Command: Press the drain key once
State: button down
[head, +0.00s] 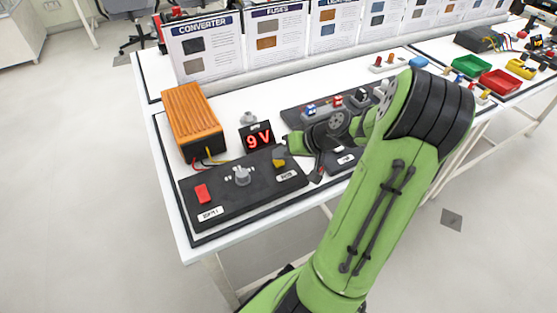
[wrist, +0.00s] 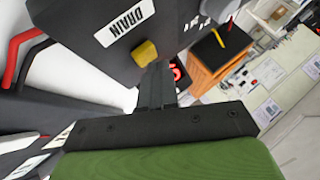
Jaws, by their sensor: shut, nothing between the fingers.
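The drain key is a small yellow key (head: 279,162) at the right end of a black control panel. In the wrist view the yellow key (wrist: 146,53) stands beside a white label reading DRAIN (wrist: 124,22). My gripper (head: 317,174) is shut and empty, with its dark fingers pointing down just right of the panel's end. In the wrist view my gripper's fingertips (wrist: 158,68) are close beside the yellow key. I cannot tell whether they touch it.
The panel also has a red key (head: 202,193) and a grey knob (head: 242,176). A 9V display (head: 257,136) and an orange box (head: 191,121) with wires stand behind it. Another dark panel (head: 300,117) lies behind my arm. Cards line the back.

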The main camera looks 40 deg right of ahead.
aim_at(282, 162)
jog(key=shift+f, duration=0.4)
dwell(0.4)
jog(key=shift+r+p, duration=0.8)
jog(key=shift+r, duration=0.1)
jog(key=shift+r, duration=0.1)
notch_tip(282, 162, up, 5)
jog(key=p, duration=0.4)
jog(key=shift+p, duration=0.35)
